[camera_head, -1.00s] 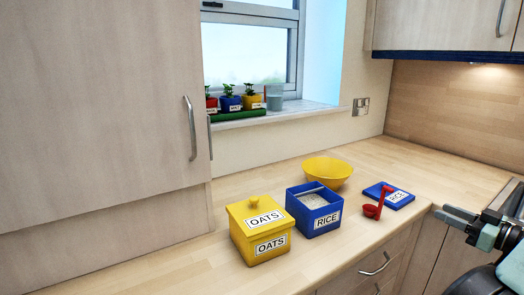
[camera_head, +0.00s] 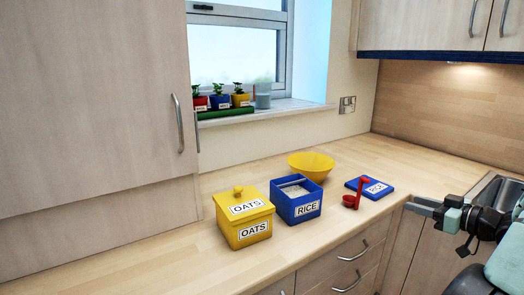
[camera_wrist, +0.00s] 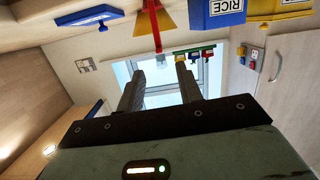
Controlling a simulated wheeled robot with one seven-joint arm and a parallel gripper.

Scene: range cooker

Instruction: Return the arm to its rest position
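My gripper (camera_head: 418,202) is at the right side of the head view, beyond the counter's front edge and right of the red scoop. In the wrist view its two fingers (camera_wrist: 158,82) stand apart with nothing between them. The red scoop (camera_head: 358,194) rests by the blue RICE lid (camera_head: 377,186) on the counter. The blue RICE box (camera_head: 296,207) is open with pale contents. The yellow OATS box (camera_head: 243,222) has its lid on.
A yellow bowl (camera_head: 311,166) stands behind the RICE box. Potted plants (camera_head: 220,102) and a cup (camera_head: 263,97) are on the windowsill. A sink (camera_head: 497,191) is at the right. The wooden counter (camera_head: 430,172) is clear behind the RICE lid.

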